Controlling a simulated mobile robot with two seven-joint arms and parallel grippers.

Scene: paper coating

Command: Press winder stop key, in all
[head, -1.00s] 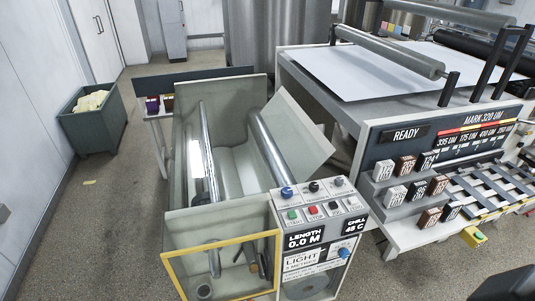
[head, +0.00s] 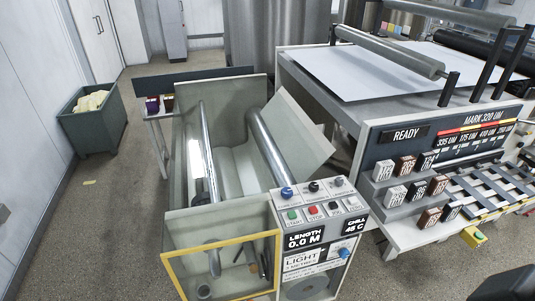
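The control panel (head: 353,219) of the winder stands at the lower middle. Its lower row holds a green key (head: 292,215), a red key (head: 313,208) whose small label seems to read STOP, a black key (head: 333,204) and a white key (head: 351,200). Nothing touches these keys. The display (head: 304,240) reads LENGTH 0.0 M, and the one beside it (head: 356,226) reads CHILL 45 C or similar. Neither gripper can be made out. A dark shape at the bottom right corner may be part of my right arm.
The winder (head: 218,223) has long metal rollers and a yellow-framed guard (head: 220,234) at its front. The coating machine (head: 397,229) with a READY display and several small labelled blocks stands right. A green bin (head: 93,128) is at left.

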